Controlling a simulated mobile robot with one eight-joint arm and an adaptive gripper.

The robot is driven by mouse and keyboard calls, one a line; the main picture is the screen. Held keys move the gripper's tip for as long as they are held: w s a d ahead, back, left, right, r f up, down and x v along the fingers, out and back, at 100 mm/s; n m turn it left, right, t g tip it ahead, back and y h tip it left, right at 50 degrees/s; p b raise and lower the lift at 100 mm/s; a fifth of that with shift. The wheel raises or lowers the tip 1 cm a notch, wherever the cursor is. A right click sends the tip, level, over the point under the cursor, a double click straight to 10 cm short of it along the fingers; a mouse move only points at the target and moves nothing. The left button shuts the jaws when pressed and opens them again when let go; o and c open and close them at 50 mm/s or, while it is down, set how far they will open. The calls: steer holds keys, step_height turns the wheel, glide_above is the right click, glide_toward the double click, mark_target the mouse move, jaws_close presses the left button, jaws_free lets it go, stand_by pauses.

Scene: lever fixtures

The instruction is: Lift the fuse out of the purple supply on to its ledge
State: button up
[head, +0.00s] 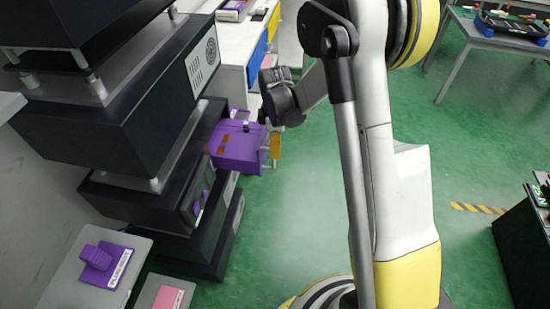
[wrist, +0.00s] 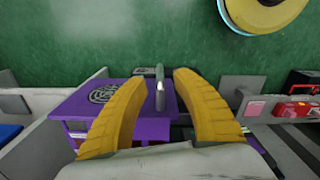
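The purple supply (head: 237,150) juts out from the dark stack at the left in the head view. A small dark knob (head: 246,127) stands on its top. In the wrist view its purple top (wrist: 92,108) carries a grey round emblem. A thin grey upright piece (wrist: 160,92) stands at its right edge; I cannot tell for sure that it is the fuse. My gripper (wrist: 159,78) has its yellow fingers spread, one on each side of this piece, with gaps showing. In the head view a yellow finger (head: 275,146) shows at the supply's right side. The ledge is not clearly told apart.
Dark stacked units (head: 130,115) rise close to the left of my arm. A purple switch on a grey panel (head: 72,270) and a pink plate (head: 172,298) are at the lower left. A red item (wrist: 297,108) lies right in the wrist view.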

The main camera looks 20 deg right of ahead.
steer(key=shift+r, duration=2.05)
